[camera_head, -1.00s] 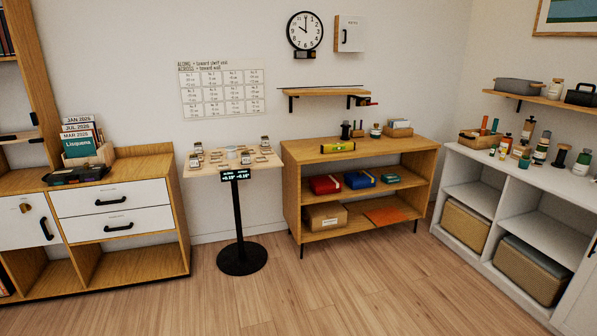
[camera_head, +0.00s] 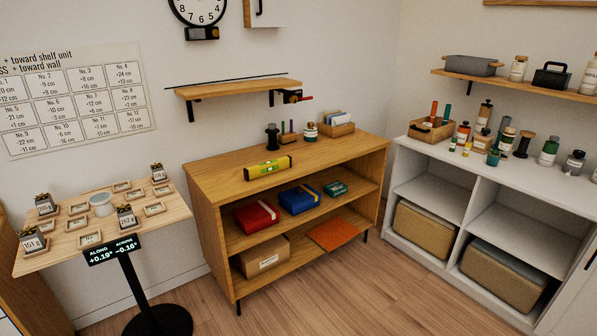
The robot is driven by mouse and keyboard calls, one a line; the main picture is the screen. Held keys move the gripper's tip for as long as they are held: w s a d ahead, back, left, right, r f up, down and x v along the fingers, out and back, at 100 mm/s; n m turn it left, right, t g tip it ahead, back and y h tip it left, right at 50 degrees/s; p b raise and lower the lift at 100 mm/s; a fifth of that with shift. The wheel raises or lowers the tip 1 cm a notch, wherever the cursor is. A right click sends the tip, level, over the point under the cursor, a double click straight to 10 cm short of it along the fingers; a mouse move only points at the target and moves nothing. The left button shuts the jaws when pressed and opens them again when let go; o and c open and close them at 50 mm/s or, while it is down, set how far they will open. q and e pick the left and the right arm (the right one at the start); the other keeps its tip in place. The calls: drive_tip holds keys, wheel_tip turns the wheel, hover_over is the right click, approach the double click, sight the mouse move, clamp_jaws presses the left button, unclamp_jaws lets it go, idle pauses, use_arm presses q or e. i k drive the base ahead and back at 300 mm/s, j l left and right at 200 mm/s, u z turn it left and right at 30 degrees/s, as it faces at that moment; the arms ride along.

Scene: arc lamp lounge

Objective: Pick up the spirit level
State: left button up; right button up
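The spirit level (camera_head: 268,168) is a yellow-green bar with dark ends. It lies on top of the wooden shelf unit (camera_head: 215,180), near its front edge and left of the middle. Nothing touches it from above. Neither of my grippers shows in the head view.
A wall shelf (camera_head: 240,87) hangs above the unit. A white cabinet (camera_head: 415,150) with bottles stands at the right. Wooden floor (camera_head: 370,290) in front is clear.

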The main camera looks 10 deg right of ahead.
sight(265, 169)
drive_tip(key=i+j+z, duration=0.3)
drive_tip(key=i+j, duration=0.25)
drive_tip(key=i+j+z, duration=0.3)
drive_tip(key=i+j, duration=0.2)
drive_tip(key=j, duration=0.15)
